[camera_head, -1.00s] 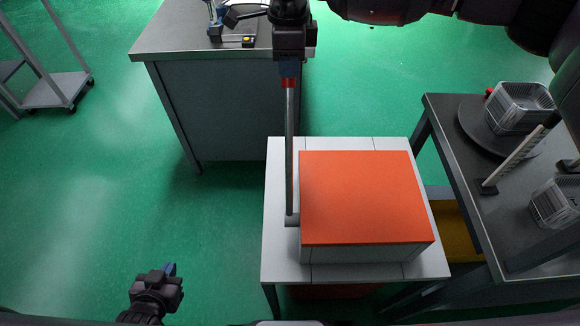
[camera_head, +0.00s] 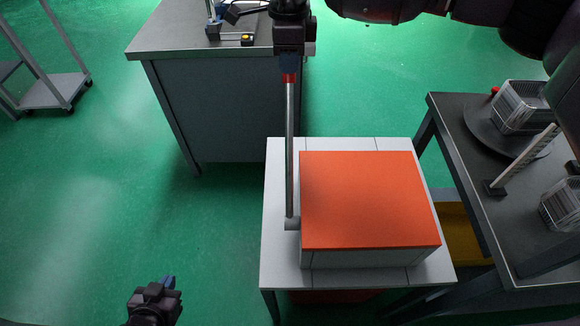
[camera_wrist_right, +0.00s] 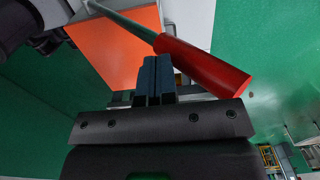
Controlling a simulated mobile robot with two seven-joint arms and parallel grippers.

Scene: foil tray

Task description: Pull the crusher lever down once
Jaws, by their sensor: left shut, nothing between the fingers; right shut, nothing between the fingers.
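The crusher is a box with an orange top (camera_head: 365,200); its orange face also shows in the right wrist view (camera_wrist_right: 115,45). Its lever (camera_head: 290,150) is a grey rod on the box's left side, ending in a red grip (camera_head: 289,78). In the right wrist view the red grip (camera_wrist_right: 205,68) runs slantwise just beyond the fingertips. My right gripper (camera_head: 288,66) is shut and empty at the red grip; I cannot tell whether it touches. The shut fingers show in the wrist view (camera_wrist_right: 155,75). My left gripper (camera_head: 168,282) is shut and empty at the lower left, away from the crusher.
The crusher stands on a white table (camera_head: 278,262). A grey cabinet (camera_head: 220,110) with a small device (camera_head: 235,35) stands behind. On the right, a dark table (camera_head: 515,225) carries clear containers (camera_head: 522,105) and a ridged post (camera_head: 528,160). Green floor is open at left.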

